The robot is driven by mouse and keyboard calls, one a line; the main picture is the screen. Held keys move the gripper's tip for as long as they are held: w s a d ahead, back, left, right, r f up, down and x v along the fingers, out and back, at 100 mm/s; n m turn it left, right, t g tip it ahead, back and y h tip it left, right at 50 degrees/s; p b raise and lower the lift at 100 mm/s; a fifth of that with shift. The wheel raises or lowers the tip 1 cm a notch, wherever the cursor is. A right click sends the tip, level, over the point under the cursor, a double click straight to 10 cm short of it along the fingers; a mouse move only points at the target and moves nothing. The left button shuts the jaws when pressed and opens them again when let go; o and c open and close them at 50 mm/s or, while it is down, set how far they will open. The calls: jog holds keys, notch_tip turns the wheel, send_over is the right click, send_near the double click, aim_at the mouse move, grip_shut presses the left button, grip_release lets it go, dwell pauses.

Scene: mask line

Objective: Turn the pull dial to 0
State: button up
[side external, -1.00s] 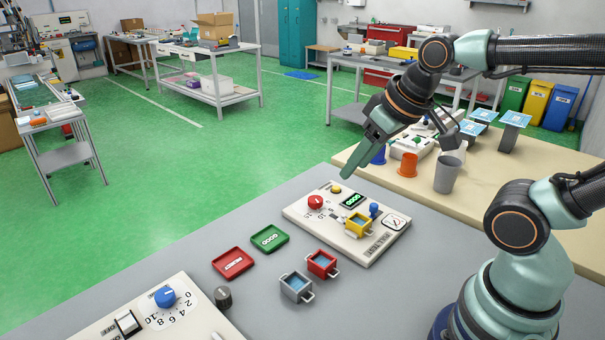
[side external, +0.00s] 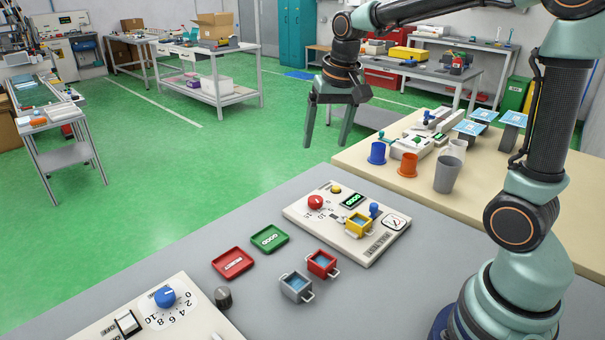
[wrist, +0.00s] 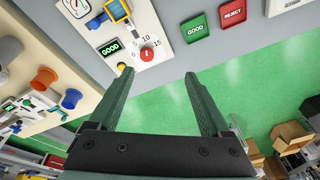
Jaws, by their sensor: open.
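The pull dial is a red knob (side external: 315,202) on a cream panel (side external: 293,212) lettered with what looks like "PULL TEST". The knob also shows in the wrist view (wrist: 147,54), with the marks 5, 10 and 15 around it. It has a light pointer line, but I cannot tell exactly which mark it points at. My gripper (side external: 326,140) is open and empty, fingers down, high beyond the panel's far edge and apart from the dial. In the wrist view my gripper's fingertips (wrist: 158,75) frame green floor, with the knob just beyond them.
The panel also carries a yellow button (side external: 335,189), a green display (side external: 352,201), a yellow clamp (side external: 357,224) and a gauge (side external: 394,221). Red (side external: 233,262) and green (side external: 269,238) trays lie nearby. A second panel has a blue dial (side external: 165,297). Cups stand on the beige table (side external: 480,225).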

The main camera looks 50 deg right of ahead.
aim_at(315, 199)
jog(key=w+d+f+m+g, duration=0.3)
jog(key=w+d+f+m, duration=0.25)
jog(key=w+f, duration=0.35)
jog(key=shift+n, duration=0.25)
jog(key=f, duration=0.4)
jog(key=s+f, duration=0.1)
jog(key=f, duration=0.7)
jog(key=shift+s+d+f, duration=0.15)
jog(key=shift+d+f, duration=0.1)
jog(key=shift+d, duration=0.05)
grip_shut()
